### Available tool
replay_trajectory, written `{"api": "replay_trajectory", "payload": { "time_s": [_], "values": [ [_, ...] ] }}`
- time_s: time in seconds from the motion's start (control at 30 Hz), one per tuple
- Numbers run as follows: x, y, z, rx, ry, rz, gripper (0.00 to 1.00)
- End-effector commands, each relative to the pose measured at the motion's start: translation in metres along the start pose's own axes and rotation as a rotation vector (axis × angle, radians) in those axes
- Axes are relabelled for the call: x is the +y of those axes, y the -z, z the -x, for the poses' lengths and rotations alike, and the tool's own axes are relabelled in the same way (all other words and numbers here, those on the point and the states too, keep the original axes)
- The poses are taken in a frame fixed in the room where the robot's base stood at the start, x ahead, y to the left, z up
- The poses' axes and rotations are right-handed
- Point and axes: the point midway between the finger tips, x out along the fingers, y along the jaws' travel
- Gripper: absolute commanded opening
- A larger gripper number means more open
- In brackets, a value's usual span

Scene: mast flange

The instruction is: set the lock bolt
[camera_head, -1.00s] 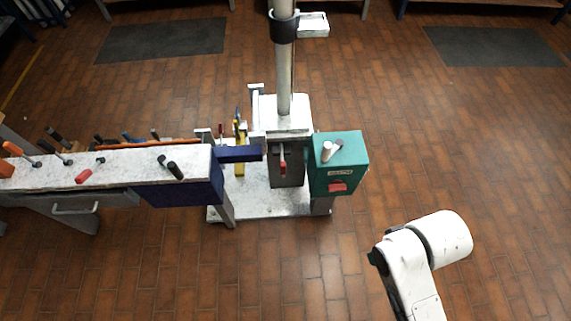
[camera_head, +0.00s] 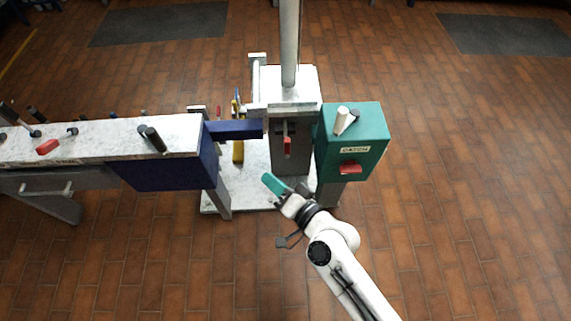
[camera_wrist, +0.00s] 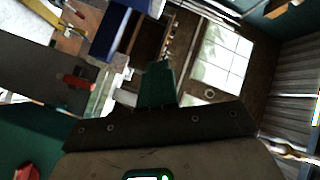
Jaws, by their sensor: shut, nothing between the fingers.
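A red-handled part, which looks like the lock bolt (camera_head: 287,146), sits on the front of the dark grey block below the mast. It appears as a red handle on a grey face in the wrist view (camera_wrist: 76,81). My gripper (camera_head: 273,184), with teal fingers, is shut and empty, below and slightly left of the red handle and apart from it. Its fingers (camera_wrist: 157,85) show in the middle of the wrist view. The white mast (camera_head: 290,45) stands upright on its pale base. I cannot tell whether the bolt is in or out.
A teal box (camera_head: 370,140) labelled CATCH, with a red lever (camera_head: 350,167) and a pale knob (camera_head: 342,119) on top, stands just right of the block. A workbench (camera_head: 100,137) with several tools and a blue end block (camera_head: 170,172) fills the left.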

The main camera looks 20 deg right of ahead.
Motion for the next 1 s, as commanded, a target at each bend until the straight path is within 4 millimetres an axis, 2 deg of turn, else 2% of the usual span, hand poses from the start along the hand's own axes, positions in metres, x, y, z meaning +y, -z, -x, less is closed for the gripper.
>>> {"api": "replay_trajectory", "payload": {
  "time_s": [0.03, 0.2, 0.4, 0.5, 0.6, 0.73, 0.87, 1.0],
  "values": [
    [0.021, -0.01, -0.009, 0.064, 0.017, -0.06, 0.0],
    [0.069, -0.014, -0.019, 0.323, 0.027, -0.278, 0.0],
    [0.132, -0.025, -0.012, 0.585, -0.034, -0.474, 0.0],
    [0.152, -0.029, -0.005, 0.67, -0.068, -0.528, 0.0],
    [0.163, -0.031, -0.001, 0.717, -0.088, -0.555, 0.0],
    [0.167, -0.027, -0.004, 0.735, -0.094, -0.563, 0.0],
    [0.171, -0.017, -0.015, 0.736, -0.094, -0.562, 0.0],
    [0.178, -0.001, -0.036, 0.735, -0.092, -0.563, 0.0]
  ]
}}
